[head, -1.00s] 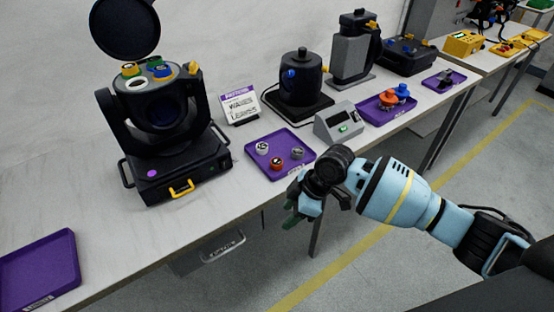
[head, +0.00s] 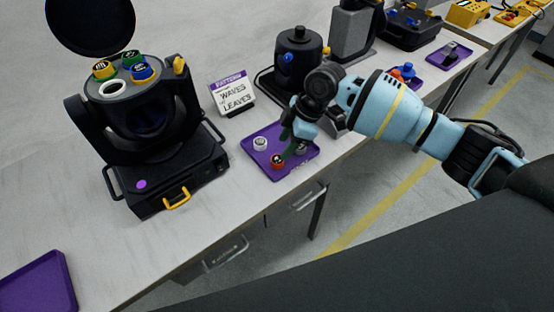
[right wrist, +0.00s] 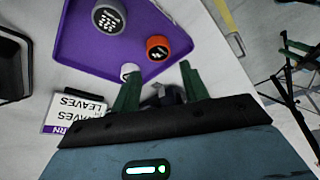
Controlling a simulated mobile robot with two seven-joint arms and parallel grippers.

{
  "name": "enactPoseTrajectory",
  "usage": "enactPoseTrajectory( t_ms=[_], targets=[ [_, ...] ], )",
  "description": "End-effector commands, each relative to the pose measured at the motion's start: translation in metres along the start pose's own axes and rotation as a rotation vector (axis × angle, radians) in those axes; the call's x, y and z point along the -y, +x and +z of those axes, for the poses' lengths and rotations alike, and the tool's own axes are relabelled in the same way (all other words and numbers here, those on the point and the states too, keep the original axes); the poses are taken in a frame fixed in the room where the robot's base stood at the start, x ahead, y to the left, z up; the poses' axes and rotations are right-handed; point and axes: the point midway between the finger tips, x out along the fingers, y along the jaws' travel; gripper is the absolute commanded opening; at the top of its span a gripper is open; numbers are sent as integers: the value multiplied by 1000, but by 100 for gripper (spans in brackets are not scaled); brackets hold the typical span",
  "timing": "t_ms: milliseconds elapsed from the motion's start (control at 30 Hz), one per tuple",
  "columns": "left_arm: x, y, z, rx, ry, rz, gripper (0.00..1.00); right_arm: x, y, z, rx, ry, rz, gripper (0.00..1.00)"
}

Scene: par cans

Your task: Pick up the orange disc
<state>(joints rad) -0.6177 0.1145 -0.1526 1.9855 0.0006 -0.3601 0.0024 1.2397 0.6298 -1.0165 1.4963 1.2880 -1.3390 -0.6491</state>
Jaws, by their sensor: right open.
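The orange disc (head: 277,162), with a dark top and pale marking, lies on the purple tray (head: 247,150) at mid-table. It also shows in the right wrist view (right wrist: 158,47), just beyond the fingertips. My right gripper (head: 287,146) hangs over the tray, its green fingers close to the disc in the head view. In the right wrist view its fingers (right wrist: 158,76) are apart with nothing between them. A white disc (head: 262,143) and a grey disc (head: 301,148) lie on the same tray. My left gripper is not in view.
A black lamp (head: 150,160) at left carries yellow, green and blue discs and a white-ringed opening on top. A "Waves Leaves" sign (head: 233,94) stands behind the tray. A black device (head: 298,65) stands beyond. An empty purple tray (head: 40,285) lies at front left.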

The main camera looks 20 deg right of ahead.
Motion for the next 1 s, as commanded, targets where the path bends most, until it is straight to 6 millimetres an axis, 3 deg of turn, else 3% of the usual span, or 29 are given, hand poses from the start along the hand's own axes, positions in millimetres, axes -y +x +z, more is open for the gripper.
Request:
enactPoseTrajectory(
  t_ms=[267, 633, 933, 1000],
  targets=[
    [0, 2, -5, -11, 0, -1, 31, 0, 14, 0, 0, 0, -1, 45],
    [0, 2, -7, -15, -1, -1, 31, 1, 59, 6, 0, 0, -2, 45],
    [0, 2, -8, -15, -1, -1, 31, 1, 62, 5, 0, -1, 0, 45],
    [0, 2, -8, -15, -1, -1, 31, 1, 62, 5, 0, -1, 0, 36]
  ],
)
